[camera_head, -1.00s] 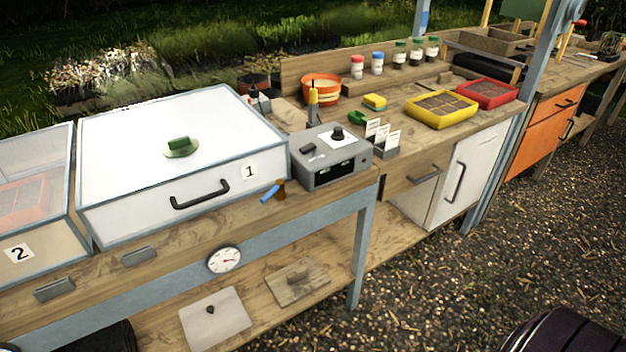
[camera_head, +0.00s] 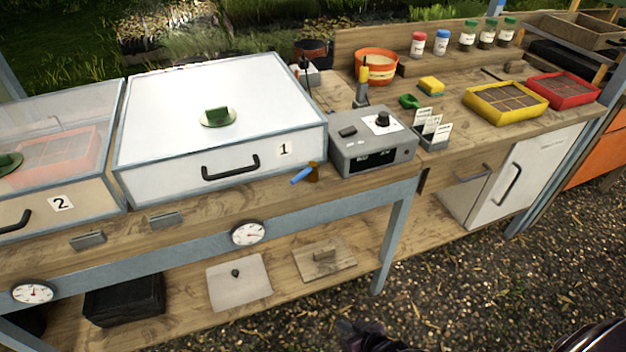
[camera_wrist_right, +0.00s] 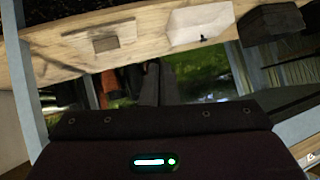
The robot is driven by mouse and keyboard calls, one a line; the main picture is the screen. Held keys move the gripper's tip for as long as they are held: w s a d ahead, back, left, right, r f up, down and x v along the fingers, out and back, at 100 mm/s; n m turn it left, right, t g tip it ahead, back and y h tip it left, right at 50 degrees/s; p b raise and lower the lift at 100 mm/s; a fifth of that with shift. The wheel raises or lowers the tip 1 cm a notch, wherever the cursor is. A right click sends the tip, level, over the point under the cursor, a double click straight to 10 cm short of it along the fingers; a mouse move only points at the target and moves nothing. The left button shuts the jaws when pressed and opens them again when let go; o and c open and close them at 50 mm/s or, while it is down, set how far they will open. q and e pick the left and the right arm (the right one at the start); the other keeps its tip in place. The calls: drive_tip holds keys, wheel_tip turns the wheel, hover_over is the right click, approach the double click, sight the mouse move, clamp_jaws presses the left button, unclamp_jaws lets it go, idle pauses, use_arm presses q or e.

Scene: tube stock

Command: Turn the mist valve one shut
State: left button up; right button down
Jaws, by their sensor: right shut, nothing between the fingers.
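Mist valve one has a blue lever (camera_head: 301,177) on a brass body (camera_head: 313,172). It sits on the bench's front edge, just right of the white box marked 1 (camera_head: 220,130). The lever points left and slightly down from the body. My right gripper (camera_head: 358,332) is at the bottom edge of the head view, over the gravel, low and well apart from the valve. It is shut and empty; its dark fingers (camera_wrist_right: 158,84) show in the right wrist view, where I cannot make out the valve. My left gripper is out of view.
A grey control box (camera_head: 372,142) stands right of the valve. A round gauge (camera_head: 249,233) is on the rail below. The lower shelf holds a pale lidded slab (camera_head: 240,283) and a wooden board (camera_head: 324,260). Gravel (camera_head: 470,270) in front is free.

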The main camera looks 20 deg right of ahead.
drive_tip(key=w+d+r+t+y+p, duration=0.15)
drive_tip(key=w+r, duration=0.25)
drive_tip(key=r, duration=0.5)
drive_tip(key=w+d+r+t+y+b, duration=0.1)
drive_tip(key=w+r+t, duration=0.25)
drive_tip(key=r, duration=0.45)
drive_tip(key=n+t+y+p, duration=0.2)
drive_tip(key=n+t+y, duration=0.1)
drive_tip(key=n+y, duration=0.15)
approach(303, 174)
drive_tip(key=s+d+r, duration=0.2)
drive_tip(key=s+r, duration=0.1)
drive_tip(key=s, duration=0.4)
drive_tip(key=shift+w+a+f+p, duration=0.1)
drive_tip(key=shift+w+a+p, duration=0.2)
drive_tip(key=shift+w+a, duration=1.2)
drive_tip(key=shift+w+a+f+p, duration=0.1)
drive_tip(key=shift+w+a+p, duration=0.3)
drive_tip(key=shift+w, duration=2)
drive_tip(key=shift+w+a+f+p, duration=0.2)
drive_tip(key=shift+w+a, duration=0.9)
drive_tip(key=shift+w, duration=0.85)
drive_tip(key=shift+a+h, duration=0.25)
drive_tip(key=shift+h, duration=0.25)
